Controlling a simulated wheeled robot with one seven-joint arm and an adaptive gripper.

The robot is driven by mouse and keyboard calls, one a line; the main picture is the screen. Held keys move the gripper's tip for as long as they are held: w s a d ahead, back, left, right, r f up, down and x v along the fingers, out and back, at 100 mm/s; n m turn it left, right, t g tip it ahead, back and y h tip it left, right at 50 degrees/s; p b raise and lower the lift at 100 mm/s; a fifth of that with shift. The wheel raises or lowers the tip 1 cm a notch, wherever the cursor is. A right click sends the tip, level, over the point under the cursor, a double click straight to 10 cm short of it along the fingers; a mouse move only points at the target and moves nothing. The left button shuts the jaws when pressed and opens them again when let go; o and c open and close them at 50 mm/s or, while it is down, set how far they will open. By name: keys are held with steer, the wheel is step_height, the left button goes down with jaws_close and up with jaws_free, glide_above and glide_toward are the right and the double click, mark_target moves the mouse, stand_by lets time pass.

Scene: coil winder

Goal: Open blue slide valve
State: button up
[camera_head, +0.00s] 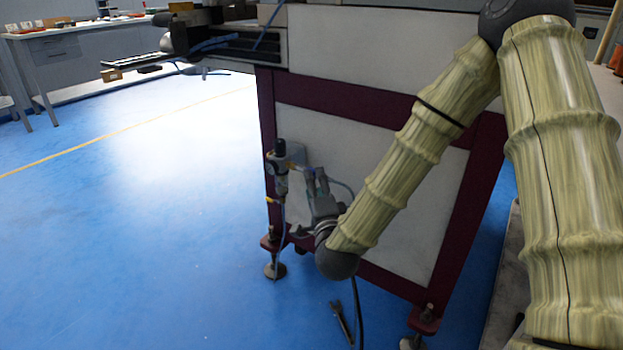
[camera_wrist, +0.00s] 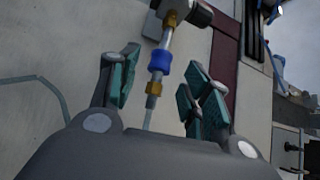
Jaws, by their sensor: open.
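The blue slide valve (camera_wrist: 160,62) is a short blue sleeve on a thin metal pipe between brass fittings. In the wrist view it stands at upper centre, slightly tilted. My gripper (camera_wrist: 160,72) is open, with one teal-padded finger to the left of the valve's line and the other to the right. Gaps show between the pads and the sleeve, so neither finger visibly touches it. In the head view my gripper (camera_head: 316,176) is just right of the air unit (camera_head: 282,180) at the machine's corner. The blue sleeve cannot be made out clearly there.
A dark red machine frame (camera_head: 265,130) with pale panels (camera_head: 345,150) stands behind my gripper. A thin hose (camera_wrist: 45,80) runs at left in the wrist view. Levelling feet (camera_head: 275,268) stand on the blue floor (camera_head: 130,220), which is open at left.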

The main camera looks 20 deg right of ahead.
steer(key=shift+w+d+r+b, duration=0.15)
steer(key=shift+w+b, duration=0.25)
steer(key=shift+w, duration=0.95)
steer(key=shift+w+d+r+b, duration=0.15)
steer(key=shift+w+b, duration=0.25)
steer(key=shift+w, duration=0.9)
